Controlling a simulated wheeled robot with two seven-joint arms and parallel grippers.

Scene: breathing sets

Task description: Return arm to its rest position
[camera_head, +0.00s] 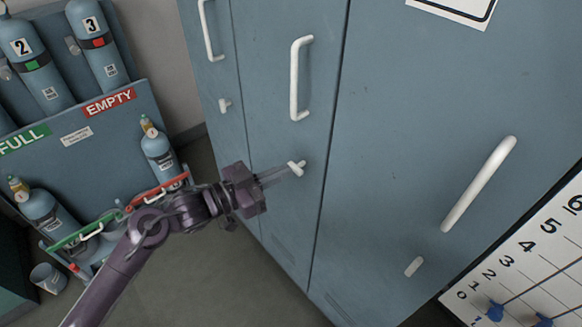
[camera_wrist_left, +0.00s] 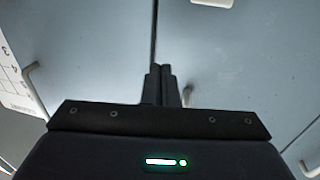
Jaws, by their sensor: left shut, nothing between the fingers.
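My left arm comes in from the lower left in the head view. My left gripper (camera_head: 280,174) is shut and empty. Its fingertips are in front of the blue cabinet, by a small white latch (camera_head: 297,168); I cannot tell whether they touch it. In the left wrist view the two fingers (camera_wrist_left: 161,84) are together with the blue cabinet doors (camera_wrist_left: 215,60) beyond, in line with a dark door seam. My right gripper is in neither view.
White door handles (camera_head: 295,78) and (camera_head: 478,185) stick out from the cabinet. A blue rack (camera_head: 110,135) holds numbered cylinders (camera_head: 98,45). Two more cylinders (camera_head: 158,150) stand lower down, near the red and green bars. A numbered white board (camera_head: 530,260) is at lower right. Bare floor shows below.

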